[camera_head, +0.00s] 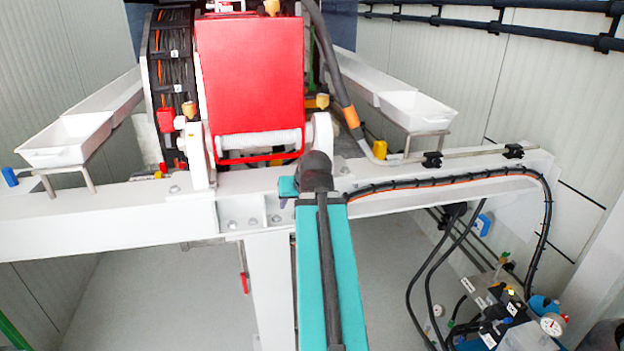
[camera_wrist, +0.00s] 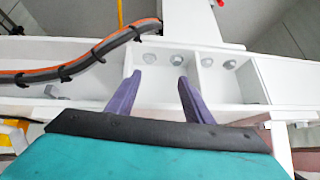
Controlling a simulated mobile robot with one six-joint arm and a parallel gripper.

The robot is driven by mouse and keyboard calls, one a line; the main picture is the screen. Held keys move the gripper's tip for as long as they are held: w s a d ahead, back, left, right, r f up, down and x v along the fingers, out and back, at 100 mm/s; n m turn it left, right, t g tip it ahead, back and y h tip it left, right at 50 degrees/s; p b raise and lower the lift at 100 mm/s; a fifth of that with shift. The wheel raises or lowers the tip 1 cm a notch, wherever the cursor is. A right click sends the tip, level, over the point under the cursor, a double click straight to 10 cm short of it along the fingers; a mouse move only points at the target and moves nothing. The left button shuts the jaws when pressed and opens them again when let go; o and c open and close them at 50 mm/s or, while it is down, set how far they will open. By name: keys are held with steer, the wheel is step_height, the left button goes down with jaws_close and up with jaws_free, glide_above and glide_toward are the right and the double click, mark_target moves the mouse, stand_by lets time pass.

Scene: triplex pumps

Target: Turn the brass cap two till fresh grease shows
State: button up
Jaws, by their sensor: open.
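Several small brass-yellow pieces show in the head view: one left of the red cover (camera_head: 188,109), one at its right edge (camera_head: 322,100) and one at the top (camera_head: 272,7). I cannot tell which is cap two, and no grease can be made out. My gripper (camera_wrist: 160,78) shows in the wrist view with its two purple fingers apart and nothing between them. The fingers point at a white steel beam (camera_wrist: 105,88) with bolt heads. No brass cap shows in the wrist view. In the head view my arm mostly hides the gripper.
A red cover (camera_head: 250,75) stands above the white beam (camera_head: 110,215). White trays flank it at left (camera_head: 65,140) and right (camera_head: 415,110). A black cable sleeve (camera_head: 450,180) runs along the beam. Valves and gauges (camera_head: 505,315) sit low at the right.

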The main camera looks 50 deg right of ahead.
steer(key=a+f+n+g+y, duration=0.1)
steer(key=a+f+g, duration=0.1)
steer(key=a+f, duration=0.8)
steer(key=w+a+f+n+g+y, duration=0.1)
steer(key=a+f+g+y, duration=0.1)
steer(key=a+f, duration=0.8)
steer(key=a+f+n+g+y, duration=0.15)
steer(key=a+f, duration=0.35)
steer(key=f, duration=1)
steer(key=s+a+f+n+g, duration=0.2)
steer(key=s+a+f+g, duration=0.1)
steer(key=s+a+f, duration=0.6)
steer(key=s+a+f+n+g, duration=0.2)
steer(key=s+a+f, duration=0.6)
steer(key=s+f, duration=0.4)
steer(key=s+g+h, duration=0.1)
steer(key=s, duration=0.2)
steer(key=shift+a+f+g, duration=0.25)
steer(key=shift+a+g, duration=0.1)
steer(key=shift+a, duration=0.05)
steer(key=shift+c, duration=0.4)
steer(key=c, duration=0.3)
steer(key=shift+w, duration=0.1)
